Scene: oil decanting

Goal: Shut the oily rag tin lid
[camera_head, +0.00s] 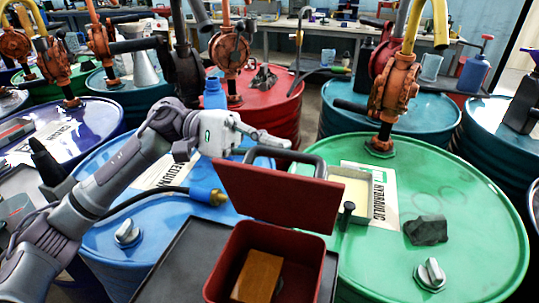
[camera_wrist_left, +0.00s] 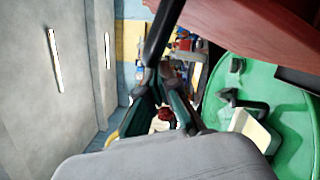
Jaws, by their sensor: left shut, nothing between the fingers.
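The oily rag tin (camera_head: 222,276) is an open dark red square box, with a brown block-like thing inside. Its red lid (camera_head: 278,197) stands raised and tilted up at the far side of the tin. A black bar handle (camera_head: 290,156) runs along the lid's upper edge. My left gripper (camera_head: 275,139) is shut and empty just behind and above the lid, close to the handle; I cannot tell whether it touches. In the left wrist view the lid (camera_wrist_left: 265,32) fills the upper right, with the dark handle (camera_wrist_left: 163,30) beside it. My right gripper is not in view.
The tin stands on a dark tray (camera_head: 178,262) between a blue drum (camera_head: 110,215) and a green drum (camera_head: 465,230). A pale container (camera_head: 351,190) and a dark rag-like lump (camera_head: 426,230) sit on the green drum. Rusty pumps, including one (camera_head: 392,92), rise behind.

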